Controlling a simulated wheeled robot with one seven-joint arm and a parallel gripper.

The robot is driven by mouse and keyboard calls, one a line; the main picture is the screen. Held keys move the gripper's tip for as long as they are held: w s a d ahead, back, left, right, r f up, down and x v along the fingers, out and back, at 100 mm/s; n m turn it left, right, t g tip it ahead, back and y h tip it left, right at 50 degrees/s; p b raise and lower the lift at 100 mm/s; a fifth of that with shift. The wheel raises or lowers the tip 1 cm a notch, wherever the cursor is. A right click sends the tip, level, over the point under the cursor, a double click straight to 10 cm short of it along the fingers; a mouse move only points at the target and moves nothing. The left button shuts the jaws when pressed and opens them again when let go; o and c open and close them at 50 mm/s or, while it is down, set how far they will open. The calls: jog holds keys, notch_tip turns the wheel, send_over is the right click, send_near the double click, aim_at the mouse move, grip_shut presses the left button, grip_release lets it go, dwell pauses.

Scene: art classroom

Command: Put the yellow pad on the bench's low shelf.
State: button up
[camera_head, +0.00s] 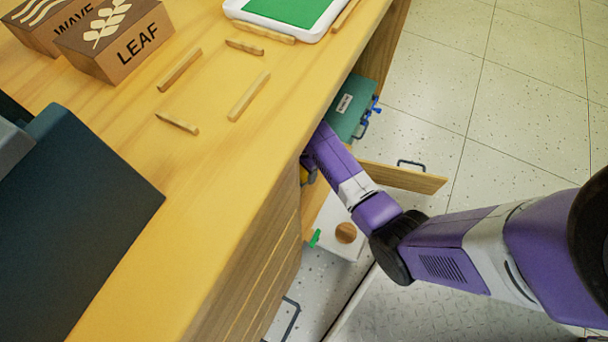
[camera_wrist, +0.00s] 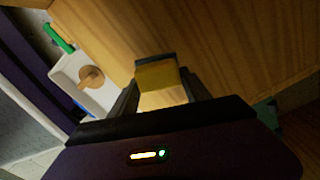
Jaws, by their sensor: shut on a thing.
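The yellow pad (camera_wrist: 157,76) has a dark strip along its far edge and sits between the fingers of my gripper (camera_wrist: 158,86) in the wrist view. My gripper is shut on it. In the head view my arm reaches in under the edge of the bench (camera_head: 190,240). Only a small yellow bit (camera_head: 304,175) shows there, and the bench edge hides most of the gripper. Wooden surfaces (camera_wrist: 230,40) of the bench surround the pad in the wrist view. I cannot tell whether the pad touches the wood or which surface is the low shelf.
A teal binder-like thing (camera_head: 352,105) and an open wooden door or drawer front (camera_head: 402,177) lie close to my arm. A white board with a brown disc (camera_head: 345,233) is below it. Blocks, sticks and a green-screened tablet (camera_head: 290,8) lie on the benchtop. Floor at right is clear.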

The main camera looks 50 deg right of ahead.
aim_at(304, 175)
jog(key=shift+f+b, duration=0.65)
jog(key=shift+f, duration=0.95)
jog(key=shift+f, duration=0.15)
jog(key=o, duration=1.4)
notch_tip(304, 175, up, 12)
jog(key=p, duration=0.6)
